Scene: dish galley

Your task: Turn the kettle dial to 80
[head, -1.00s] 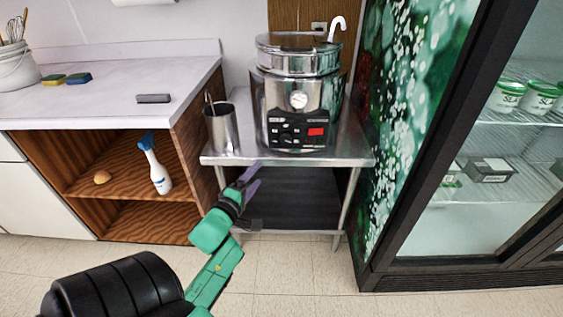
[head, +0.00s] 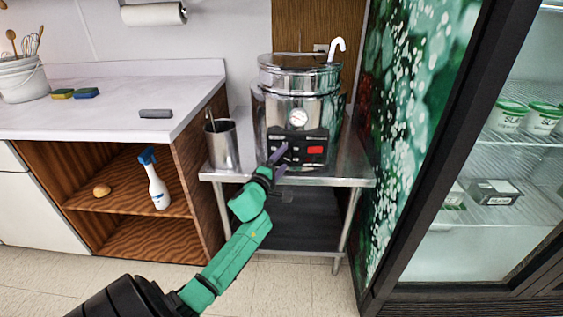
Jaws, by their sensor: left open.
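The steel kettle (head: 299,82) stands on a small metal table in the middle of the head view. It has a round white gauge (head: 298,118) and, below that, a black control panel (head: 314,140) with a red display at its right. The dial on the panel is too small and partly covered to read. My left gripper (head: 279,162) is open, with its purple fingers in front of the panel's lower left part. I cannot tell whether the fingers touch the panel. My right gripper is not in view.
A steel cup (head: 223,147) with utensils stands left of the kettle on the metal table (head: 350,171). A counter (head: 110,104) with sponges is at the left, and a spray bottle (head: 156,184) is on its shelf. A glass-door fridge (head: 470,230) stands at the right.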

